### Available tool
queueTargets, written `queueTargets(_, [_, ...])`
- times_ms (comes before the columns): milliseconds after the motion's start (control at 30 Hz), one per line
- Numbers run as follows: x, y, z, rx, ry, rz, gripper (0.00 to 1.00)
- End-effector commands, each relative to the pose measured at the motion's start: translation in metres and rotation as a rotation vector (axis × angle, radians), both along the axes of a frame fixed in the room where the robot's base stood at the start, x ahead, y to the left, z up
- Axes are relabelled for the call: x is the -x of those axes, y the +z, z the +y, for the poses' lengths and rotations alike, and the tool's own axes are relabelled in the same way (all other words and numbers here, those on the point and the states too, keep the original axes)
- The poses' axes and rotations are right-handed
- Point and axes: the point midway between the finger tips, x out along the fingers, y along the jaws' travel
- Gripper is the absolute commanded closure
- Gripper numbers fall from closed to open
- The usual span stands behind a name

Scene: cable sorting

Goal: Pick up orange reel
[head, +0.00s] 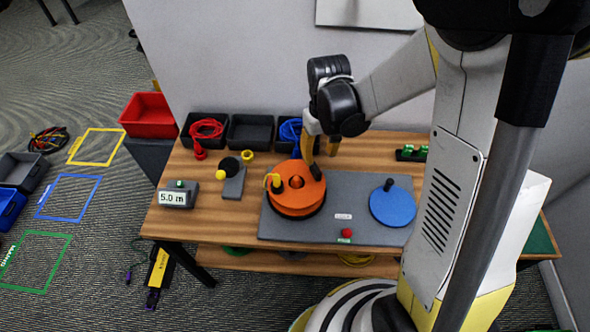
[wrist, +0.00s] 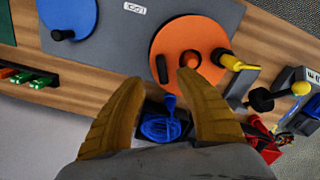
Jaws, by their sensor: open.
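The orange reel (head: 298,201) sits flat on the grey mat on the table, with a raised orange hub in its middle. In the wrist view the reel (wrist: 172,33) lies just beyond my fingertips, with a dark slot or peg beside the hub. My gripper (head: 316,165) is above the back right part of the reel. I cannot tell whether a fingertip touches the reel.
The blue reel (head: 391,205) with a dark knob sits at the right of the mat (head: 345,236). Black bins (head: 250,133) with red and blue cable stand behind. A length display (head: 178,195) stands at the left. A red button (head: 346,233) is at the mat's front.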

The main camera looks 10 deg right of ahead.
Motion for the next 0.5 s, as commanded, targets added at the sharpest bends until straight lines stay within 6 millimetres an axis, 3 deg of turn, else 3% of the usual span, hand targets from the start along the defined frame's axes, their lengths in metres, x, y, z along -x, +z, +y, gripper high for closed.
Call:
queueTargets(133, [-0.001,-0.029,0.000,0.000,0.000,-0.001,0.59])
queueTargets(500, [-0.005,-0.062,0.003,0.000,0.000,-0.002,0.59])
